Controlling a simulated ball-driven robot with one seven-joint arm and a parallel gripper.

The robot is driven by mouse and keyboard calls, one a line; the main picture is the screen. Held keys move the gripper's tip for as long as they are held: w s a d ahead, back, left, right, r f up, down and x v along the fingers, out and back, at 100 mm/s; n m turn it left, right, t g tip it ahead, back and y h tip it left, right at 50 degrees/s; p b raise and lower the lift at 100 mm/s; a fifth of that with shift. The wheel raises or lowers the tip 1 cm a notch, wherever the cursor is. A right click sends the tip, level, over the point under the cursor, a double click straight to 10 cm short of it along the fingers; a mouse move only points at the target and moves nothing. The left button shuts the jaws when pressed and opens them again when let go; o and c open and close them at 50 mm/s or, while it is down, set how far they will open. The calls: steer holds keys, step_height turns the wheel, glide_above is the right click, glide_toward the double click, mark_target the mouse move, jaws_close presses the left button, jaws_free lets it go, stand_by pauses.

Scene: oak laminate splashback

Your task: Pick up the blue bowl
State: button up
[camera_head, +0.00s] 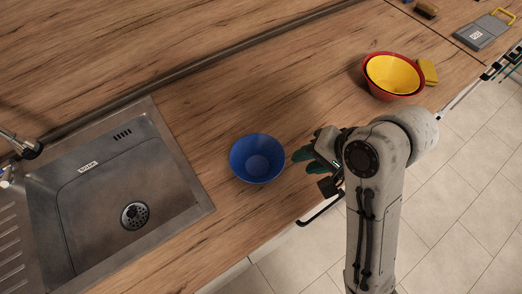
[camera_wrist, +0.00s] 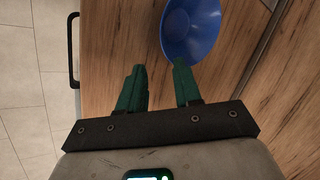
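The blue bowl (camera_head: 257,158) stands upright and empty on the wooden counter, to the right of the sink in the head view. It also shows in the wrist view (camera_wrist: 192,28), at the top right of centre. My gripper (camera_head: 302,161) is just to the right of the bowl, near the counter's front edge. In the wrist view the two green fingers of my gripper (camera_wrist: 159,68) are apart with nothing between them. The right finger's tip appears close to the bowl's rim; I cannot tell whether they touch.
A steel sink (camera_head: 75,190) lies to the left. A red bowl (camera_head: 367,84) with a yellow bowl (camera_head: 393,73) inside stands at the right, beside a yellow sponge (camera_head: 428,71). A grey board-like item (camera_head: 484,31) lies farther right. The counter around the blue bowl is clear.

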mark_target(278, 168)
steer(key=b+x, duration=0.5)
steer(key=shift+w+a+b, duration=0.25)
steer(key=shift+b, duration=0.15)
steer(key=a+f, duration=0.2)
steer(key=f, duration=0.1)
steer(key=shift+a+f, duration=0.15)
steer(key=shift+a, duration=0.1)
steer(key=shift+w+a+f, duration=0.25)
steer(key=shift+a+f, duration=0.05)
steer(key=shift+f, duration=0.2)
steer(key=shift+c, duration=0.3)
jaws_close()
